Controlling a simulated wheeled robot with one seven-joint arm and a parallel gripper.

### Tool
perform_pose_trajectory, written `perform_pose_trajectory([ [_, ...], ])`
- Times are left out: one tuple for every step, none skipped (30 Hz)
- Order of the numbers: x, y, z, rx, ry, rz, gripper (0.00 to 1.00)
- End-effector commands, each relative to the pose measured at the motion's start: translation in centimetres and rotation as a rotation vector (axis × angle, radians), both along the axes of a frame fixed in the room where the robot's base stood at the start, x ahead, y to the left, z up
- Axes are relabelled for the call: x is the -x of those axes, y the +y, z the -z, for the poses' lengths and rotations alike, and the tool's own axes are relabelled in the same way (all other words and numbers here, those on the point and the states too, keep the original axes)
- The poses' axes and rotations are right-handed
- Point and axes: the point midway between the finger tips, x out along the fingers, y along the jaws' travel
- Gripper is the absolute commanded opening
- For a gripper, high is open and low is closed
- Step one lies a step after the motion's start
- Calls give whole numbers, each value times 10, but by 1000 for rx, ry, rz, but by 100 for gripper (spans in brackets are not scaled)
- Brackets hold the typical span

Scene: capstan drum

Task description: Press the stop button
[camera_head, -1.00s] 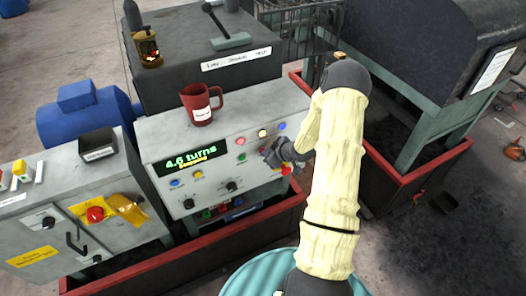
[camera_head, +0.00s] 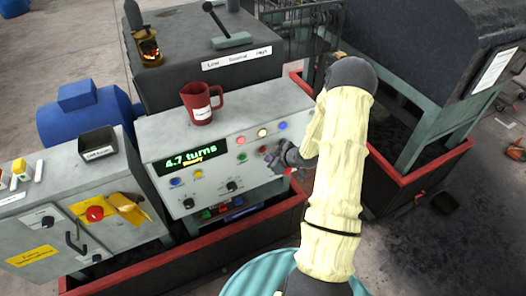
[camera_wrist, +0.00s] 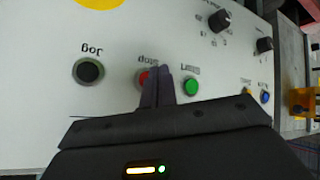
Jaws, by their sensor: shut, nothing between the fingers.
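The red stop button (camera_wrist: 145,78) shows in the wrist view under an upside-down "Stop" label, partly hidden by my fingers. My gripper (camera_wrist: 164,72) is shut and empty, its fingertips over the right edge of the red button; I cannot tell whether they touch it. The green start button (camera_wrist: 190,87) is just right of the fingers, and the black jog button (camera_wrist: 89,71) is to the left. In the head view my gripper (camera_head: 270,157) is over the right part of the grey control panel (camera_head: 210,160) and hides some of it. The green display (camera_head: 190,157) reads "4.7 turns".
A red mug (camera_head: 201,104) stands on top of the console. A red mushroom button (camera_head: 95,214) is on the left cabinet (camera_head: 40,240). A small lantern (camera_head: 148,46) and a lever (camera_head: 225,30) stand on the dark housing behind. Several small lamps and knobs surround my gripper.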

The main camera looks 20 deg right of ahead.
Motion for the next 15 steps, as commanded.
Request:
perform_pose_trajectory([
  [5, 0, 1, 0, 1, 1, 0],
  [7, 0, 1, 1, 1, 0, 0],
  [10, 0, 0, 1, 0, -1, 0],
  [12, 0, 0, 0, 0, 0, 0],
  [15, 0, 0, 0, 0, 0, 0],
  [18, -1, 1, 1, 1, 0, 0],
  [20, -1, 1, 1, 1, 0, 0],
  [23, -1, 1, 0, 1, 0, 0],
  [26, -1, 1, 1, 1, -1, 0],
  [28, -1, 1, 0, 0, -1, 0],
  [31, -1, 1, 0, 0, -1, 0],
  [34, -1, 1, 1, 1, -1, 0],
  [35, -1, 1, 1, 1, -1, 0],
  [36, -1, 0, 0, 0, -1, 0],
  [37, -1, 0, 0, 0, -1, 0],
])
